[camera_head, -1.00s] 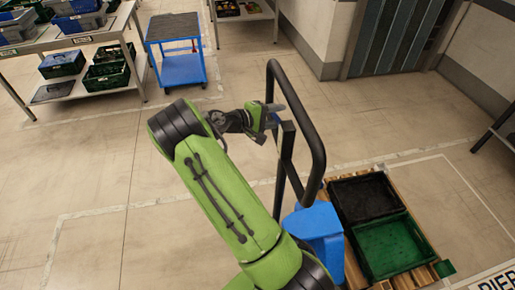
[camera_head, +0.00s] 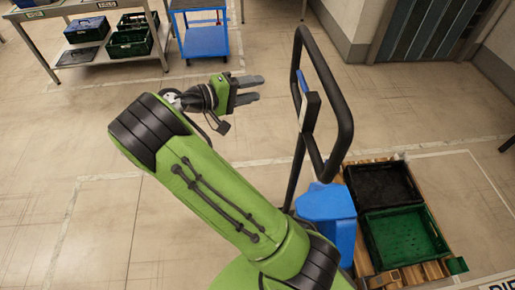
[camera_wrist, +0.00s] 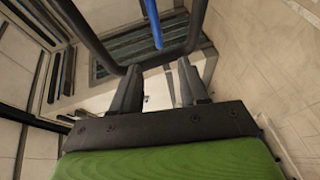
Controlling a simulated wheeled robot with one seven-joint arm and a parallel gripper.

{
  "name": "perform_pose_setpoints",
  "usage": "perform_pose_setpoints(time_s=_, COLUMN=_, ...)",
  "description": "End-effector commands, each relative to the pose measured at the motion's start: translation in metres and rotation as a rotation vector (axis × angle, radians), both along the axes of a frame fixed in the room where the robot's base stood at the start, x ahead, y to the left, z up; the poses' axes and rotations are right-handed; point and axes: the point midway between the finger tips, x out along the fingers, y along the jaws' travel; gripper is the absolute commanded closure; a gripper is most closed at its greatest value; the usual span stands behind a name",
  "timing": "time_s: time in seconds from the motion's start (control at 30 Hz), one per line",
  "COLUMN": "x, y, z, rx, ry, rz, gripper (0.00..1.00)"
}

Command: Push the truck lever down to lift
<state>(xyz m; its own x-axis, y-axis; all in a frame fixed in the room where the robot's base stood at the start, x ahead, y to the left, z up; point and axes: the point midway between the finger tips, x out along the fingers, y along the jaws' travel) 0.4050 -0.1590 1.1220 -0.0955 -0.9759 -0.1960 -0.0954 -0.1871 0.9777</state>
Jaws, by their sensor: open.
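The truck's handle (camera_head: 343,110) is a tall black loop rising from the blue truck body (camera_head: 328,213). A small blue lever (camera_head: 303,82) sits inside the upper loop, above a dark centre piece (camera_head: 311,112). My gripper (camera_head: 261,88) is open and empty, left of the loop, with its fingers pointing right toward it. A gap shows between fingertips and handle. In the wrist view, the two fingers (camera_wrist: 158,70) are spread below the blue lever (camera_wrist: 154,24), which lies between the loop's sides. The lever's exact tilt is hard to tell.
A pallet (camera_head: 409,276) at the truck carries a black crate (camera_head: 383,170) and a green crate (camera_head: 405,258). A blue trolley (camera_head: 204,42) and a table (camera_head: 62,12) with crates stand at the back left. The floor left of my arm is clear.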

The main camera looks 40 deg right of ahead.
Motion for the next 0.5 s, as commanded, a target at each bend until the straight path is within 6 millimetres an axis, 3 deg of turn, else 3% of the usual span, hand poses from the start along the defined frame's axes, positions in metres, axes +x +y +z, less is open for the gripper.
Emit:
perform_pose_setpoints(time_s=0.03, x=-0.007, y=-0.009, z=0.002, rx=0.065, ry=-0.029, rz=-0.009, gripper=0.56)
perform_pose_setpoints(time_s=0.2, x=-0.020, y=-0.015, z=-0.005, rx=0.271, ry=-0.098, rz=0.004, gripper=0.56)
perform_pose_setpoints(time_s=0.5, x=-0.049, y=-0.001, z=-0.008, rx=0.601, ry=-0.219, rz=0.052, gripper=0.56)
